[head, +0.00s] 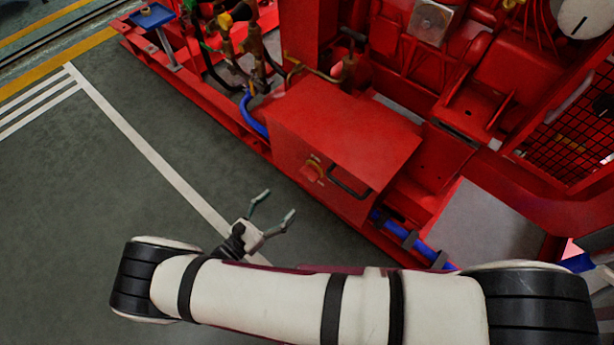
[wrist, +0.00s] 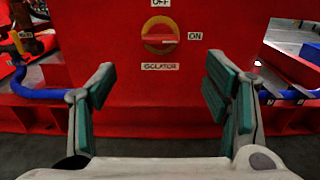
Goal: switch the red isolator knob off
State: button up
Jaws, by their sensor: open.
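The red isolator knob (wrist: 160,37) sits on a yellow disc on a red panel, in the upper middle of the wrist view. Its bar lies roughly level, towards the ON label (wrist: 195,36). The OFF label (wrist: 161,3) is above it, partly cut off, and an ISOLATOR label (wrist: 160,66) is below. In the head view the knob (head: 312,171) is on the front of a red box. My gripper (wrist: 160,88) is open and empty, its fingers spread below the knob to either side. In the head view my gripper (head: 277,208) is apart from the box, in front of it.
A black handle (head: 348,184) is on the red box right of the knob. Blue pipes (head: 410,238) run low beside the box, and a blue hose (head: 251,115) is on its left. Open grey floor (head: 150,190) lies in front of the red pumpset.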

aim_at(307, 177)
jog(key=b+x, duration=0.1)
jog(key=x, duration=1.1)
jog(key=shift+w+d+b, duration=0.1)
jog(key=shift+d+b, duration=0.1)
jog(key=shift+b, duration=0.2)
jog(key=c, duration=1.2)
